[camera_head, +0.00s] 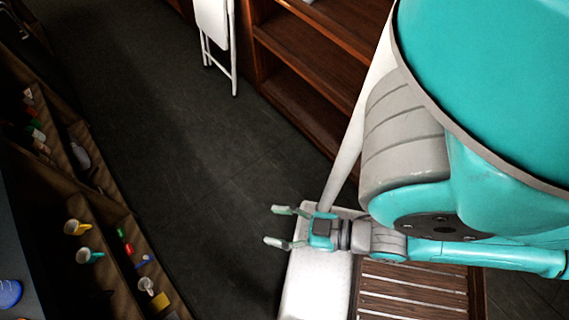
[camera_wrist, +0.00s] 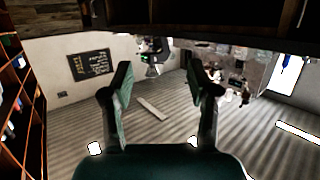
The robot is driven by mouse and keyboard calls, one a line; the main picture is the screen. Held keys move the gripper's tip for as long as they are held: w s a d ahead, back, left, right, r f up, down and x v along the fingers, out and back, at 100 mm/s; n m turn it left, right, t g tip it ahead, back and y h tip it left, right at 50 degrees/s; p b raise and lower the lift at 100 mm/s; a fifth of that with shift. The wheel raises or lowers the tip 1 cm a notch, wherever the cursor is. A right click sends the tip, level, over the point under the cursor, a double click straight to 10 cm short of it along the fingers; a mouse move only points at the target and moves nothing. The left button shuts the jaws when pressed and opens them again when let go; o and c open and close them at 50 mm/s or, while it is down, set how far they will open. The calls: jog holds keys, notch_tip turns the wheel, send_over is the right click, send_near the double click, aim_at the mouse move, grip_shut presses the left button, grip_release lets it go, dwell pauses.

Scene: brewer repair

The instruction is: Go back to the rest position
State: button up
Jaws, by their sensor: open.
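My gripper (camera_head: 280,226) is in the lower middle of the head view, with its two fingers pointing left. The fingers are spread apart with nothing between them. In the wrist view my gripper (camera_wrist: 163,95) also shows open and empty, with both fingers apart against the distant room. My turquoise and grey arm fills the right side of the head view.
A wooden shelf unit (camera_head: 290,62) and a white folding chair (camera_head: 215,30) stand at the top. A shelf (camera_head: 75,185) with mugs and small items runs along the left. A white surface (camera_head: 310,290) and wooden slats (camera_head: 410,290) lie below my arm. Dark floor (camera_head: 180,130) between is clear.

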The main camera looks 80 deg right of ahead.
jog(key=shift+v, duration=0.85)
jog(key=shift+r, duration=0.15)
dwell(1.1)
